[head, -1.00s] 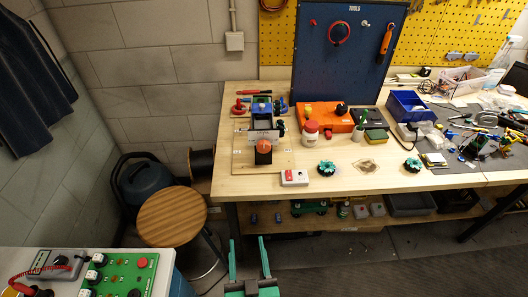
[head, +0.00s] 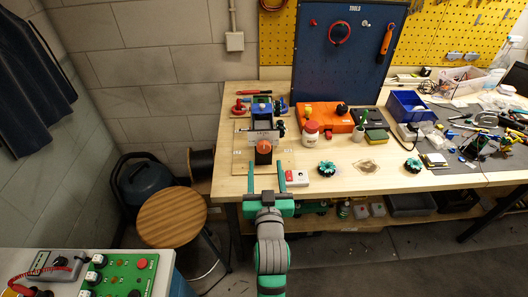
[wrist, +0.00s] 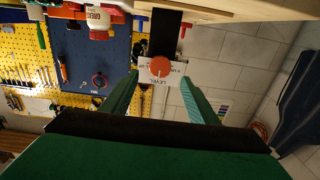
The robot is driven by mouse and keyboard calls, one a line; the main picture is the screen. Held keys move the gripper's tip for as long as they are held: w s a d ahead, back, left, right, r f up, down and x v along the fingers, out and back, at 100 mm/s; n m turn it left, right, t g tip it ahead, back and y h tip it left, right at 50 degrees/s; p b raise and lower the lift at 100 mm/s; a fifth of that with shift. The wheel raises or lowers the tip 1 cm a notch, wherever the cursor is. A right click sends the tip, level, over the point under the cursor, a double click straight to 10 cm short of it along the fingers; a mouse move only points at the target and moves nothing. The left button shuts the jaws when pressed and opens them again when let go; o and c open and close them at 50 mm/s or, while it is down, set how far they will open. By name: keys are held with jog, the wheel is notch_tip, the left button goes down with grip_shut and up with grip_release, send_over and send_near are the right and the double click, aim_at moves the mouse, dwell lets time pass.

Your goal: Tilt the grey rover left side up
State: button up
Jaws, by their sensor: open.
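On the left of the bench, a stand (head: 262,134) carries a grey and dark body with blue on top; I take this for the grey rover (head: 262,124), though its details are too small to be sure. An orange-red round knob (head: 264,147) on a black upright part faces me at its front. In the wrist view the knob (wrist: 160,66) sits before a white plate (wrist: 158,86) reading "LEVEL". My gripper (head: 266,170) is open and empty at the bench's front edge, below and in front of the knob. In the wrist view its fingers (wrist: 160,88) flank the knob, apart from it.
A small white box with a red button (head: 296,176) lies close to the right finger. A red-lidded jar (head: 310,133), an orange case (head: 328,117) and a green-black wheel-like part (head: 327,168) stand further right. A round wooden stool (head: 171,216) is at the left.

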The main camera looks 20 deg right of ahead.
aim_at(264, 150)
jog(key=x, duration=0.7)
jog(key=shift+w, duration=0.25)
grip_shut()
